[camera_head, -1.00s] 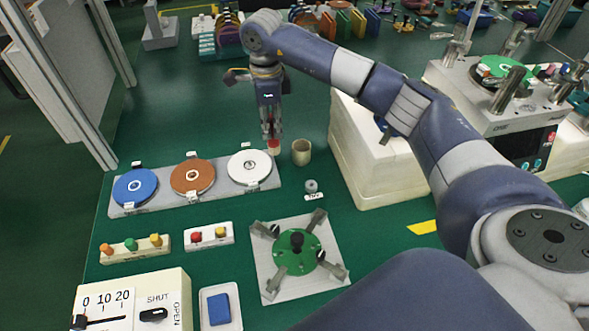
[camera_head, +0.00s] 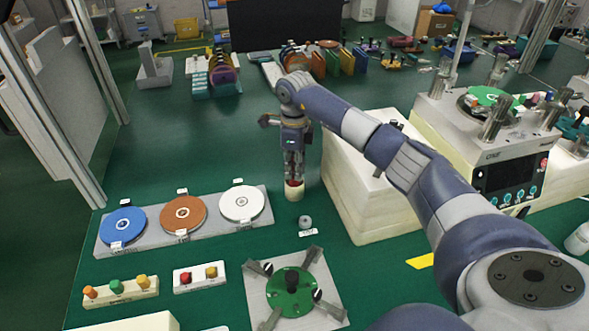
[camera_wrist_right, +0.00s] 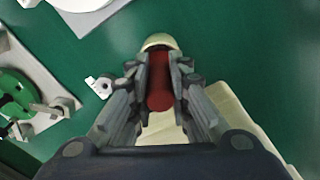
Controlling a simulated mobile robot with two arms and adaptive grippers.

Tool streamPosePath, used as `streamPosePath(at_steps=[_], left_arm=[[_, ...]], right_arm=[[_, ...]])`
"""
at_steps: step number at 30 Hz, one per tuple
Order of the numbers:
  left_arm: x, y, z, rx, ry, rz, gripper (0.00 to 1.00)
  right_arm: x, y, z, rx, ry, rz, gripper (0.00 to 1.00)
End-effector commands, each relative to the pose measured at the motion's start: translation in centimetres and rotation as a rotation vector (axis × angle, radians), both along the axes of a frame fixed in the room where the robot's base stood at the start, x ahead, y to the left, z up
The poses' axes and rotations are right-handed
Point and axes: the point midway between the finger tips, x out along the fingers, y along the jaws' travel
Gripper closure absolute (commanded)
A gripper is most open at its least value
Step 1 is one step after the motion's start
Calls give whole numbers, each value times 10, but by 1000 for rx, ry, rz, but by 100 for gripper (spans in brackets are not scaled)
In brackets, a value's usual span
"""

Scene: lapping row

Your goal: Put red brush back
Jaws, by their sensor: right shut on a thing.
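My right gripper (camera_head: 294,174) points down and is shut on the red brush (camera_head: 293,183). In the right wrist view the red brush (camera_wrist_right: 159,88) sits between the two fingers (camera_wrist_right: 160,85). My left gripper is not in view.
White (camera_head: 242,204), brown (camera_head: 183,215) and blue (camera_head: 122,226) discs lie on a grey tray to the left. A large cream block (camera_head: 375,190) stands close on the right.

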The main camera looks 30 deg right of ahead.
Motion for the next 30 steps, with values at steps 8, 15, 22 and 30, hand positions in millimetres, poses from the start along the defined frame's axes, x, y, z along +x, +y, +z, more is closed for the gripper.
streamPosePath(at_steps=[8,15,22,30], left_arm=[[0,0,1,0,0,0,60],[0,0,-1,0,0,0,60],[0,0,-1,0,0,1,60],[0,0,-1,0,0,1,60]], right_arm=[[0,0,-9,0,-1,1,100],[0,0,-12,0,-1,1,67],[0,0,-12,0,-1,1,63],[1,0,0,-1,-5,1,63]])
